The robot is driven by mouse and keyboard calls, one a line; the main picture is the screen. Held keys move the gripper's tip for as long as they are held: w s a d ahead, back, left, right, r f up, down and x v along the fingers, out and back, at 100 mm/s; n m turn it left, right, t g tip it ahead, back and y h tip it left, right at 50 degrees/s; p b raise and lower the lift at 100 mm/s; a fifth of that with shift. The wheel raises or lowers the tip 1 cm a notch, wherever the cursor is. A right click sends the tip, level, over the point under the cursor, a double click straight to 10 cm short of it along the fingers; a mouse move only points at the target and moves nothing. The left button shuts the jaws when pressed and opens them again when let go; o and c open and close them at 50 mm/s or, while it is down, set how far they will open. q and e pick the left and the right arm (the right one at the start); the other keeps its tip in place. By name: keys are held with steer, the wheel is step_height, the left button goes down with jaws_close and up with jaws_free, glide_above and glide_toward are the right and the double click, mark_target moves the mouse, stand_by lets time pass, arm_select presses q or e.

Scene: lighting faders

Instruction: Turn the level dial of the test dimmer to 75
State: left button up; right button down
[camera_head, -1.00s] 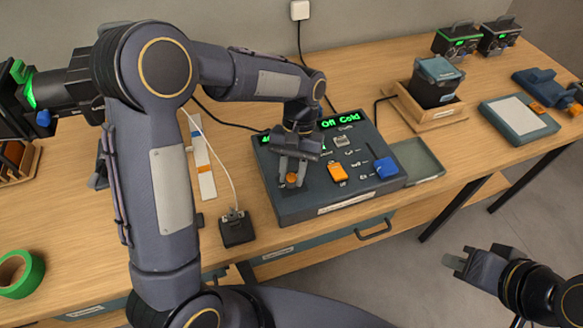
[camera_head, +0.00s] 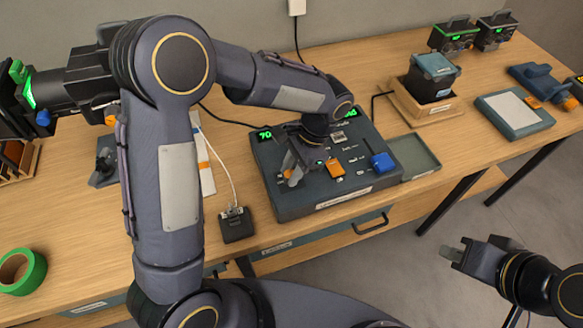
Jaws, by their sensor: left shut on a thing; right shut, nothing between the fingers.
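The test dimmer (camera_head: 318,206) is a dark grey console with a sloped face on the bench. The right display is mostly hidden behind my wrist. My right gripper (camera_head: 452,254) is shut and empty, in front of the bench, away from the console.
A grey tray (camera_head: 416,158) adjoins the console's right side. A black box with a white cable (camera_head: 237,225) sits at front left. Green tape (camera_head: 20,270) lies far left. A wooden holder (camera_head: 428,110) with a dark device stands back right.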

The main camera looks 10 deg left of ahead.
arm_select(q)
steer(key=shift+m+t, duration=0.3)
steer(key=shift+m, duration=0.3)
steer(key=o, duration=1)
steer(key=v, duration=0.7)
steer(key=shift+d+r, duration=0.2)
steer(key=shift+r, duration=0.15)
